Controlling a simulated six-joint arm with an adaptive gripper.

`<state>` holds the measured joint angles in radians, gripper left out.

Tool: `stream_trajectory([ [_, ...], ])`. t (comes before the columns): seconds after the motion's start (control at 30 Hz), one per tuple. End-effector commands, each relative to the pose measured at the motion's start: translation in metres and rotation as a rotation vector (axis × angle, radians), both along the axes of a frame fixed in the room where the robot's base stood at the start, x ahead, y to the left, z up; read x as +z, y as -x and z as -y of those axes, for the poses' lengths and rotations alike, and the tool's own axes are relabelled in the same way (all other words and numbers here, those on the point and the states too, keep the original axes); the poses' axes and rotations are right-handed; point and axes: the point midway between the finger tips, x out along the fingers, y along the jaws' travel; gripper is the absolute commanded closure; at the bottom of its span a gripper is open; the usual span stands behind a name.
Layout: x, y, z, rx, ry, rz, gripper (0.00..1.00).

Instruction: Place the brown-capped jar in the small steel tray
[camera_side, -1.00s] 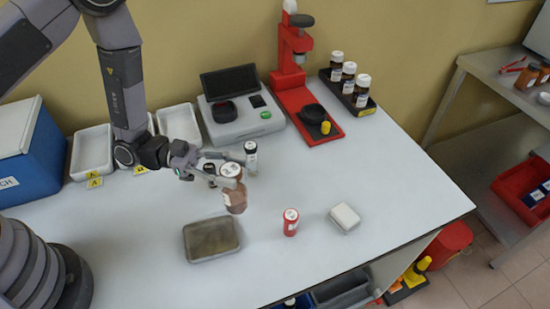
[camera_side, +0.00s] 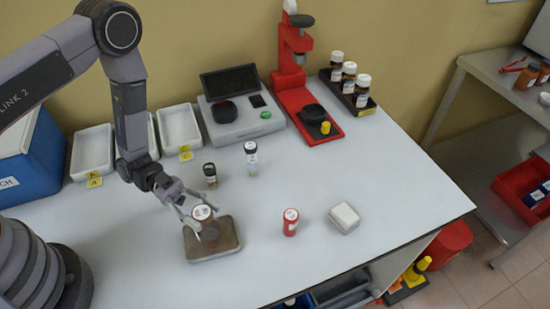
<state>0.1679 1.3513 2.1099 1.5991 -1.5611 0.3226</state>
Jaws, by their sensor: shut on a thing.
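My gripper (camera_side: 197,217) is shut on the jar's upper part, coming from the upper left. The jar's base appears within the tray's outline. I cannot tell whether it touches the tray floor. The jar hides part of the tray's middle and far rim.
A red jar (camera_side: 290,224) and a white box (camera_side: 344,218) stand to the right. White trays (camera_side: 179,127) line the back. The front table is clear.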

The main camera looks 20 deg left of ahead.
Motion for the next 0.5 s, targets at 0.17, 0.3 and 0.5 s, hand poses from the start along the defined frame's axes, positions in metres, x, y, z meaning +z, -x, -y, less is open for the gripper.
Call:
stream_trajectory([
  [0.17,0.0005,-0.0002,0.0001,0.0,0.0,0.001,1.0],
  [0.3,-0.0025,-0.0002,0.0001,0.0,0.0,0.0,1.0],
  [0.5,-0.0018,-0.0002,0.0001,0.0,0.0,0.0,0.35],
])
